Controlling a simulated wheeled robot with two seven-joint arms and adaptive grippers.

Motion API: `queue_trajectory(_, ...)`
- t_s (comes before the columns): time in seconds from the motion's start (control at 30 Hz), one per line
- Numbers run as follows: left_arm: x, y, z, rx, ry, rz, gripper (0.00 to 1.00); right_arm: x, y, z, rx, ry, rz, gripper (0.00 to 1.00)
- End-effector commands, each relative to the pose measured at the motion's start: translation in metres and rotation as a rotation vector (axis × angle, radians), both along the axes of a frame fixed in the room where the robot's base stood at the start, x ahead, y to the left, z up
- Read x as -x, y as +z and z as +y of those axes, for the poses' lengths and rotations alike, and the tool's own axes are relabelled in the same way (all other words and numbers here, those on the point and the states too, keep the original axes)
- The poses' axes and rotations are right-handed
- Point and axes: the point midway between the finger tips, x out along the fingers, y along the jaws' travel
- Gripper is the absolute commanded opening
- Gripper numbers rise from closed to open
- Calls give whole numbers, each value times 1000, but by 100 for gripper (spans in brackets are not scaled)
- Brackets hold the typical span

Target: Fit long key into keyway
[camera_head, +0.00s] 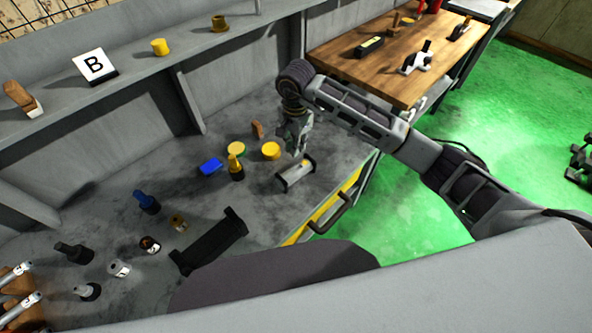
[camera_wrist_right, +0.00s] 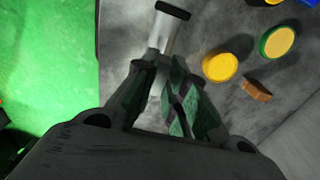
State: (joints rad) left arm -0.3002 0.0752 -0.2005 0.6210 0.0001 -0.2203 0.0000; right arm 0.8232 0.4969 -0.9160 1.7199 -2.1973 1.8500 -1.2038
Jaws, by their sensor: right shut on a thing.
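My right gripper (camera_head: 302,150) points down over a silver shaft (camera_head: 293,174) with dark ends, which lies on the grey bench near its front edge. A small pale piece shows at the fingertips, over the far end of the shaft; I take it to be the long key, mostly hidden by the fingers. In the right wrist view the fingers (camera_wrist_right: 165,78) are close together, and the shaft (camera_wrist_right: 165,38) runs up from them to its black end. The keyway is not clearly seen. I cannot tell whether the key touches the shaft. My left gripper is out of view.
Yellow-topped round parts (camera_head: 270,150), a yellow-and-black bottle-like part (camera_head: 236,168) and a blue block (camera_head: 210,166) stand left of the shaft. A black holder (camera_head: 209,243) and several small cylindrical parts lie nearer. A wooden table (camera_head: 375,50) is behind at right.

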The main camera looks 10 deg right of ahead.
Motion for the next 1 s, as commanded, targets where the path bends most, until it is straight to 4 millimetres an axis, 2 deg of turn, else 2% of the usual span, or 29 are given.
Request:
queue_trajectory(0.63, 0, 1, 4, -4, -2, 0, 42, 0, -3, 0, 0, -45, 1, 0)
queue_trajectory(0.77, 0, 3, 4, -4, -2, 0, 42, 1, -12, 0, -1, -44, 5, 0)
queue_trajectory(1.0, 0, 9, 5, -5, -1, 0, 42, 1, -42, 0, -1, -44, 5, 0)
